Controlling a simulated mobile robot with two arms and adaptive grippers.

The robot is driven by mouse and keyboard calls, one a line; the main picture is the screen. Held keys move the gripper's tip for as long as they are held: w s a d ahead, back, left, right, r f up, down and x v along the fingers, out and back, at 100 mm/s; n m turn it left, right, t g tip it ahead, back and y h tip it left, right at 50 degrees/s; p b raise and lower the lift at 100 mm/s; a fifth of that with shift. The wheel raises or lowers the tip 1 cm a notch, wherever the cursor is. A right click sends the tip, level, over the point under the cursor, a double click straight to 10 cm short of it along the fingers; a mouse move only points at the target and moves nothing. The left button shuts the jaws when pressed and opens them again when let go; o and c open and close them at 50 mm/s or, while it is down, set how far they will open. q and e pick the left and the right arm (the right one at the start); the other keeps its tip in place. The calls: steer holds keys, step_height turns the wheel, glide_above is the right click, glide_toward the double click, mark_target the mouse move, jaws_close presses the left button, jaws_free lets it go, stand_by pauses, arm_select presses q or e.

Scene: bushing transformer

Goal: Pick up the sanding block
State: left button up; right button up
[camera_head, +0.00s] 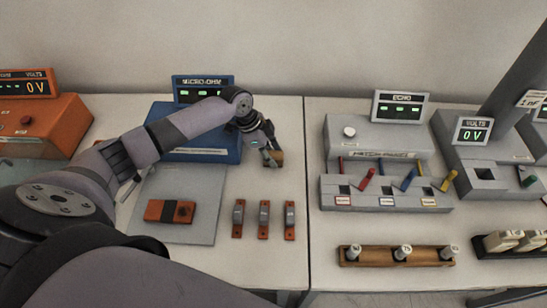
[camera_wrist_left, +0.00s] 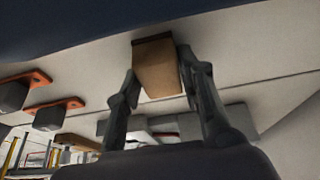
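The sanding block (camera_head: 278,158) is a small tan block with a darker brown layer. It is at the fingertips of my left gripper (camera_head: 268,153), just right of the blue micro-ohm meter. In the left wrist view the block (camera_wrist_left: 157,66) sits between the two dark fingers (camera_wrist_left: 160,82), with one finger against each side. The left gripper looks shut on it. I cannot tell whether the block still touches the table. My right gripper is not in view.
The blue meter (camera_head: 212,151) stands close beside the gripper. A grey plate with an orange-brown piece (camera_head: 158,211) and several small clamp-like parts (camera_head: 264,219) lie nearer. The grey echo unit (camera_head: 375,140) stands to the right. Bare table lies around the block.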

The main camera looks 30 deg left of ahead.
mark_target(272, 155)
arm_select(q)
steer(key=c, duration=0.7)
steer(key=shift+o, duration=0.2)
step_height(272, 155, up, 20)
steer(key=b, duration=0.4)
steer(key=o, duration=0.6)
steer(key=c, duration=0.4)
steer(key=shift+c, duration=0.2)
